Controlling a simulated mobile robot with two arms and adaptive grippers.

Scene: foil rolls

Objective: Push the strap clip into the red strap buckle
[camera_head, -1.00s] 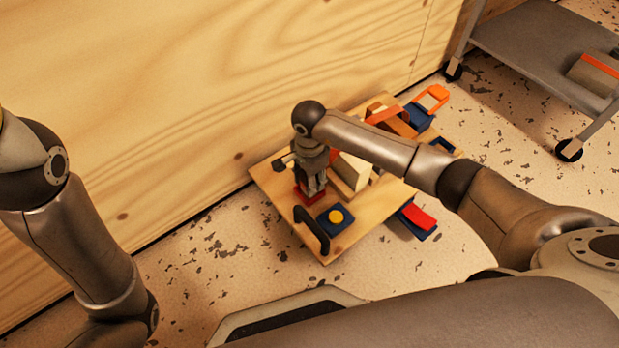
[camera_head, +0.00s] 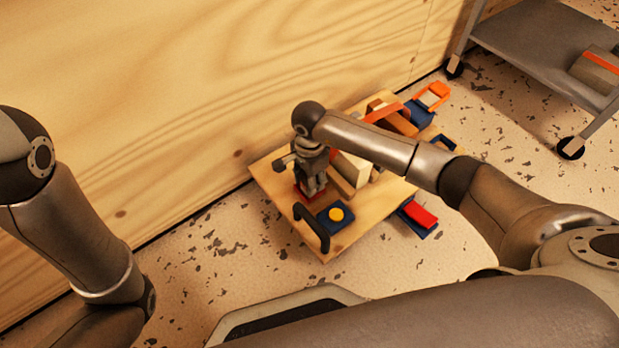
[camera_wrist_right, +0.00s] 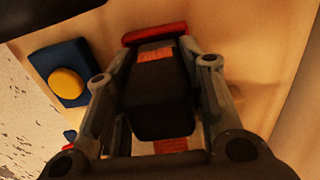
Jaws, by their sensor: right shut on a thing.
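The wooden board (camera_head: 345,240) lies on the floor by the plywood wall. The red strap buckle (camera_head: 299,191) sits on the board's left part, mostly hidden by my right gripper (camera_head: 313,190). In the right wrist view, my right gripper (camera_wrist_right: 158,85) is shut on the black strap clip (camera_wrist_right: 158,105), which bears an orange-red patch. The red buckle (camera_wrist_right: 155,33) shows just beyond the clip's far end. Whether the clip is inside the buckle or only against it, I cannot tell. My left arm is at the left edge; its gripper is out of view.
A blue block with a yellow button (camera_head: 336,215) and a black handle (camera_head: 312,229) stand close to the buckle. A pale block (camera_head: 352,170) is just right of my gripper. A grey cart (camera_head: 545,45) stands at the upper right.

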